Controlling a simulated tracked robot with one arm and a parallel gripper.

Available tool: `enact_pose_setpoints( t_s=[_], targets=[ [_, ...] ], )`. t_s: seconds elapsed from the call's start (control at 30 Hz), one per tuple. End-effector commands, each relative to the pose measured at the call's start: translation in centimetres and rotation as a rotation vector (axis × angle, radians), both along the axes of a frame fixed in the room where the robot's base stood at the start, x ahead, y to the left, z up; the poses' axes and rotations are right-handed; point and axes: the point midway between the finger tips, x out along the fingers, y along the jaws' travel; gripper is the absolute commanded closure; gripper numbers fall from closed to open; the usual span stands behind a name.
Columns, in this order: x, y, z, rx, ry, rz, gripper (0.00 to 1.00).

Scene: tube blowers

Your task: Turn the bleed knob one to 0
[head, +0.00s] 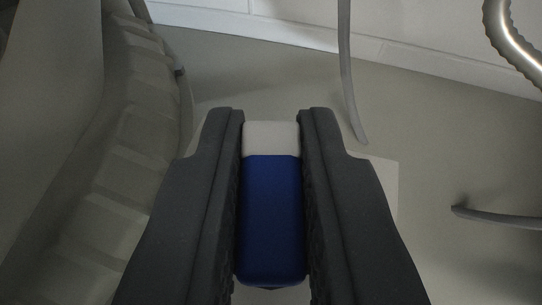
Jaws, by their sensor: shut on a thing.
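My gripper (271,130) is in the middle of the head view, with its two dark grey jaws pointing away from me. It is shut on a blue block (272,220) with a pale grey far end (271,138). A jaw lies against each side of the block. I cannot tell whether this block is part of a knob. No bleed knob, dial or 0 mark can be made out in this view.
A pale floor (260,75) lies beyond the jaws, with a white block wall (440,60) at the back. A thin grey hose or pipe (347,80) hangs down at upper centre. A ribbed metal hose (510,40) curves at upper right. A grey rod (495,216) lies at right.

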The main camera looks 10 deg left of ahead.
Motion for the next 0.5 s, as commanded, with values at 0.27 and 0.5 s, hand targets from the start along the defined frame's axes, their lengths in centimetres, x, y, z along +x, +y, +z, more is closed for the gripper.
enact_pose_setpoints(
  t_s=[0.27,0.5],
  targets=[
    [-0.05,0.02,-0.42,0.004,0.000,0.070,1.00],
    [-0.05,0.08,-0.41,0.007,-0.001,0.169,1.00]
  ],
)
